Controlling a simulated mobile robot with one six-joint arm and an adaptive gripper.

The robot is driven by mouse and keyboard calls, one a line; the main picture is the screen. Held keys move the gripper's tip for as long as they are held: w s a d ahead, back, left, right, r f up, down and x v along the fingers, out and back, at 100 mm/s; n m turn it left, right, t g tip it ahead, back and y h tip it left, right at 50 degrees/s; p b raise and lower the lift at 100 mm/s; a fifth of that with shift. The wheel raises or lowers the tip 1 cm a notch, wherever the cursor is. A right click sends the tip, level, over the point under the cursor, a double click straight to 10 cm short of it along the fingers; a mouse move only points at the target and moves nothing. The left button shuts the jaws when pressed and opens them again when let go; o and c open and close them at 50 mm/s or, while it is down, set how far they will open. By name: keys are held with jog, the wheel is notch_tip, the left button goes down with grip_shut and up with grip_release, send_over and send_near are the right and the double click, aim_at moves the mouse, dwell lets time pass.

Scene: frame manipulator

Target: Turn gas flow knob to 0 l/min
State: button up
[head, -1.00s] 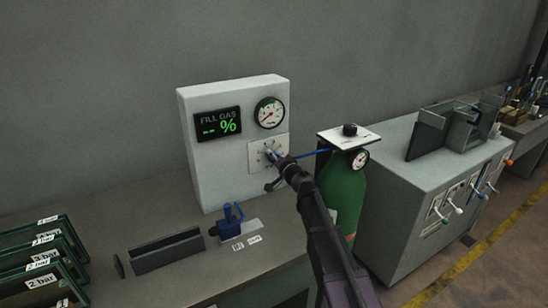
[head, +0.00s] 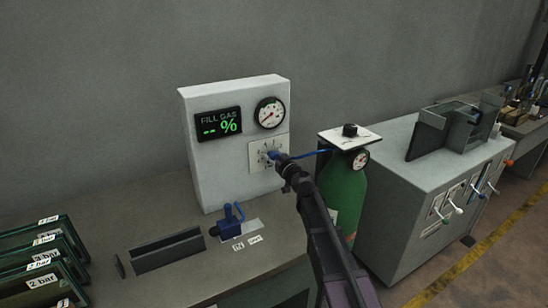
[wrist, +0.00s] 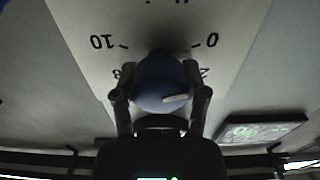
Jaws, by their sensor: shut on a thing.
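The gas flow knob (wrist: 158,75) is blue and sits on a white dial plate (wrist: 95,18) with printed numbers. In the wrist view, the 10 (wrist: 102,42) is at upper left and the 0 (wrist: 211,40) at upper right. My gripper (wrist: 160,92) is shut on the knob, one finger on each side. In the head view, the dial plate (head: 255,160) is on the white panel's front, partly behind my gripper (head: 277,158).
The white panel (head: 200,180) carries a FILL GAS display (head: 218,124) and a round gauge (head: 269,112). A green gas cylinder (head: 342,195) stands close right of my arm. A blue clamp-like device (head: 230,220) and a dark slotted block (head: 168,251) sit on the bench.

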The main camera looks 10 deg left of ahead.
jog(key=shift+w+n, duration=0.1)
jog(key=shift+n, duration=0.4)
jog(key=o, duration=1.2)
jog(key=shift+c, duration=0.2)
jog(key=v, duration=1.2)
